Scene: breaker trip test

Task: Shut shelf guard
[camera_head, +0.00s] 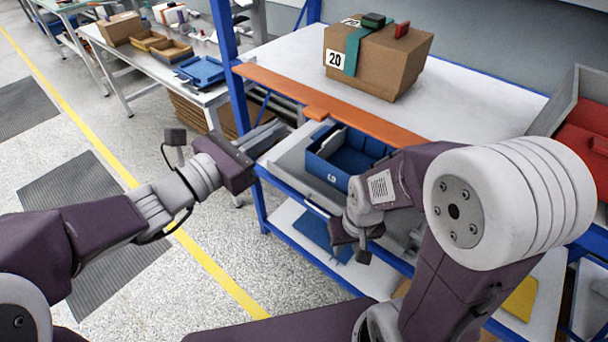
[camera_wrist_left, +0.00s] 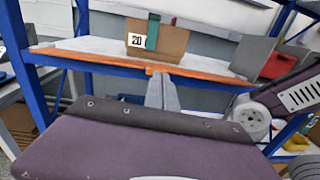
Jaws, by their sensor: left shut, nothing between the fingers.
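The shelf guard is a long orange bar (camera_head: 275,87) along the front of the upper shelf, with a small orange tab (camera_head: 316,114) on its outer side. It also spans the left wrist view (camera_wrist_left: 95,57). Its right end is hidden behind my right arm in the head view. I cannot tell whether it is latched. My left gripper (camera_head: 277,134) is shut and empty, left of and below the tab in the head view. In the left wrist view its fingers (camera_wrist_left: 163,92) show just under the tab; contact is unclear. My right gripper (camera_head: 350,252) hangs in front of the lower shelf, its jaws unclear.
A brown box (camera_head: 375,68) marked 20, with a teal strap, stands on the upper shelf (camera_head: 460,100). A blue bin (camera_head: 335,165) sits on the shelf below. A red bin (camera_head: 580,130) is at the right. A blue post (camera_head: 228,60) stands at the left end.

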